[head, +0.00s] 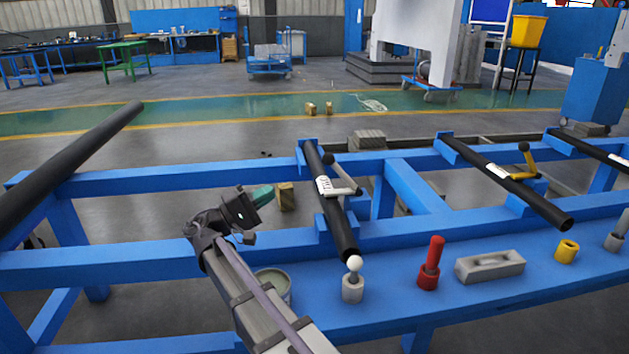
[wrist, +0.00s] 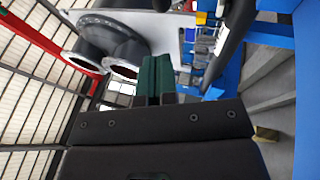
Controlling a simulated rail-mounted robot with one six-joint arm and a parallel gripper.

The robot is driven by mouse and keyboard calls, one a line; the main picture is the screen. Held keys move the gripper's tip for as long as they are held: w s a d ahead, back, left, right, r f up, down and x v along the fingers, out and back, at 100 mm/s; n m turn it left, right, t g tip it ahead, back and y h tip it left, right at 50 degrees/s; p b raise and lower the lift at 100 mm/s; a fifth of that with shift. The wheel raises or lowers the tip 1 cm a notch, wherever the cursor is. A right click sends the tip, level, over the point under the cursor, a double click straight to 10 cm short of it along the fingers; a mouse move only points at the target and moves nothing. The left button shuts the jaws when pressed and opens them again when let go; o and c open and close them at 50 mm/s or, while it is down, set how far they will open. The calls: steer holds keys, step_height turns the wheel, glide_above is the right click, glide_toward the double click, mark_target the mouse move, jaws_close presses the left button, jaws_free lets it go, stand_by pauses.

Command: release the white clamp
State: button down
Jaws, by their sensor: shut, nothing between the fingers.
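The white clamp (head: 341,188) sits on a black tube (head: 345,230) across the blue frame. It has a pale arm and a dark knob, and looks closed over the tube, though its latch is too small to judge. My gripper (head: 263,195) is left of the clamp, clearly apart from it, above the frame. Its green fingers (wrist: 155,78) are together and empty in the wrist view. I cannot make out the white clamp in the wrist view.
A second black tube (head: 520,188) with a yellow-handled clamp (head: 527,160) lies to the right. A white-topped peg (head: 353,280), a red peg (head: 431,262), a grey block (head: 490,266) and a yellow ring (head: 566,251) stand on the front blue ledge.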

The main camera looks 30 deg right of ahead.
steer(key=shift+d+r, duration=0.1)
steer(key=shift+d, duration=0.05)
steer(key=p+x, duration=0.4)
steer(key=x, duration=0.9)
steer(key=shift+d, duration=0.4)
steer(key=shift+s, duration=0.1)
